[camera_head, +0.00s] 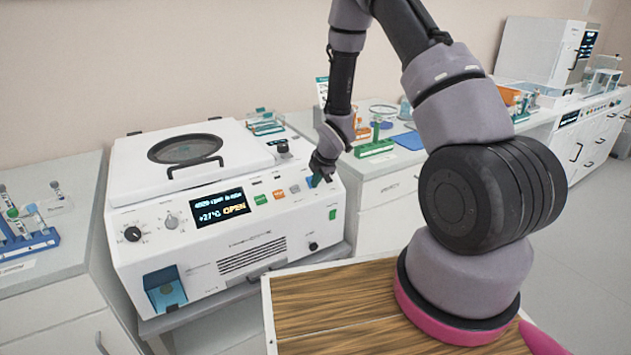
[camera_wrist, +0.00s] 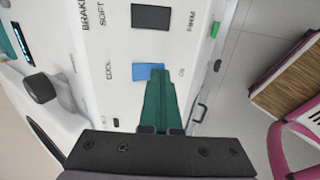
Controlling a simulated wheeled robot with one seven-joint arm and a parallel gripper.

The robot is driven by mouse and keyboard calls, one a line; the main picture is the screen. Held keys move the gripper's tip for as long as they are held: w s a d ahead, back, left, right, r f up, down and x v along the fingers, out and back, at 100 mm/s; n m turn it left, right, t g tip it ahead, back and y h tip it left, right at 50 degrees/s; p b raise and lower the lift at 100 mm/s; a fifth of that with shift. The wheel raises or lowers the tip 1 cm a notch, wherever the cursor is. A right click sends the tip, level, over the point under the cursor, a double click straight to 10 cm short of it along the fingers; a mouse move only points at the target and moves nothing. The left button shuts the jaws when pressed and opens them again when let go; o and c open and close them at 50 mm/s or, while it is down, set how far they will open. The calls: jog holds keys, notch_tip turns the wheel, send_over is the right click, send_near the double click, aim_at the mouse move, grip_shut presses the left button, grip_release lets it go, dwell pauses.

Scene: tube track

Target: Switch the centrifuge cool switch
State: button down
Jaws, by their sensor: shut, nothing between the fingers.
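In the head view my gripper (camera_head: 318,180) is at the right end of the panel and hides part of the switch area.
A dark switch (camera_wrist: 151,17) near the words BRAKE and SOFT lies close by on the panel. A black knob (camera_wrist: 43,87) stands out on the left. A wooden-topped surface (camera_head: 335,305) is in front. Side counters hold tube racks, including a green one (camera_head: 375,148).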

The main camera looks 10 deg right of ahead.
dwell(0.3)
jog(key=shift+r, duration=0.75)
